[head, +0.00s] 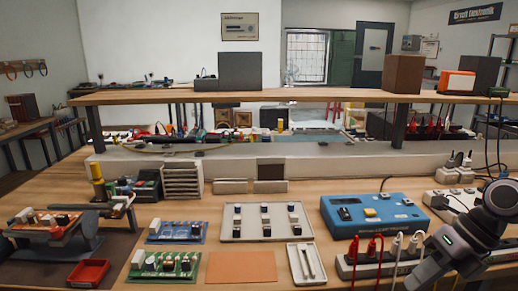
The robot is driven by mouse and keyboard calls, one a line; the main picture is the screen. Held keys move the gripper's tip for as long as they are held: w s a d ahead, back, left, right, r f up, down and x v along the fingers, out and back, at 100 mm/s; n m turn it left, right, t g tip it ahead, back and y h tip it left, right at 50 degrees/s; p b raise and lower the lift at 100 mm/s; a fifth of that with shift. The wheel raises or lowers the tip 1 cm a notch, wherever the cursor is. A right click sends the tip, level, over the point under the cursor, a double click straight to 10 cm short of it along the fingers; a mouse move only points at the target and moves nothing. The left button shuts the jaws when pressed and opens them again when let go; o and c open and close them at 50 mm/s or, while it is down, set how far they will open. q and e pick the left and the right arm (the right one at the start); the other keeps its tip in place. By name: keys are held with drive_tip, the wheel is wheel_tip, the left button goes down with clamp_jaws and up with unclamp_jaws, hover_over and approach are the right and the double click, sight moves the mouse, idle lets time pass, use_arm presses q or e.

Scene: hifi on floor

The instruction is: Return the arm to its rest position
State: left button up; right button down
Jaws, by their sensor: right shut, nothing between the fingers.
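My right arm comes in at the lower right edge, with a dark round joint and a grey section reaching down and left. My right gripper (414,281) is at the bottom edge of the head view, low over the front right of the bench near a power strip. It is shut with nothing held, and its fingertips are hard to make out. My left gripper is not in view.
Near the right arm are a power strip with red and white plugs (362,263), a blue instrument (375,212) and a small white tray (305,262). Circuit boards (165,265) lie to the left. An orange mat (241,267) is bare. A shelf (300,95) spans behind.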

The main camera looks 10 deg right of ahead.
wheel_tip(320, 180, down, 13)
drive_tip(key=s+m+t+p, duration=0.3)
drive_tip(key=m+t, duration=0.9)
drive_tip(key=m, duration=0.9)
drive_tip(key=s+a+f+m+g+h+p, duration=0.1)
drive_tip(key=s+a+f+m+h, duration=0.1)
drive_tip(key=s+a+f+m, duration=0.2)
drive_tip(key=s+a+f+m+g+h+p, duration=0.1)
drive_tip(key=s+a+f+m+g, duration=0.1)
drive_tip(key=a+f+m, duration=0.4)
drive_tip(key=s+a+m, duration=0.1)
drive_tip(key=a+m, duration=0.2)
drive_tip(key=a, duration=0.1)
drive_tip(key=shift+s+h, duration=0.35)
drive_tip(key=shift+h, duration=0.05)
